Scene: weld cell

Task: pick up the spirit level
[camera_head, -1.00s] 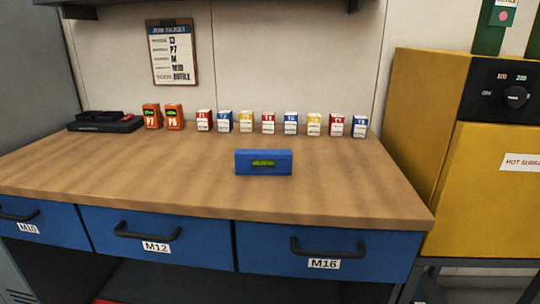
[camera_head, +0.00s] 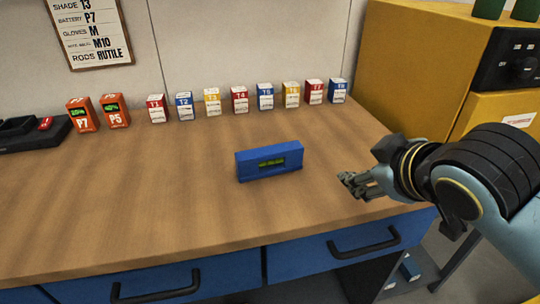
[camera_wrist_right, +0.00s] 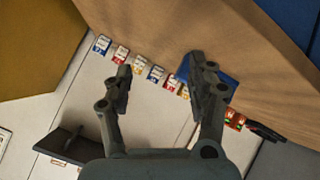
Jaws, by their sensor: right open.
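The blue spirit level (camera_head: 270,170) with a green vial window stands on the wooden workbench (camera_head: 170,210), near its middle, in the head view. My right gripper (camera_head: 345,182) is to the right of the level, apart from it, over the bench's right part. In the right wrist view my right gripper (camera_wrist_right: 160,78) has its two fingers spread with nothing between them. The level (camera_wrist_right: 222,80) shows there partly hidden behind the right-hand finger. My left gripper is in no view.
A row of several small numbered boxes (camera_head: 239,99) stands along the back of the bench. Two orange batteries (camera_head: 115,111) and a black charger (camera_head: 30,140) are at the back left. A yellow cabinet (camera_head: 425,60) stands at the right. The bench left of the level is clear.

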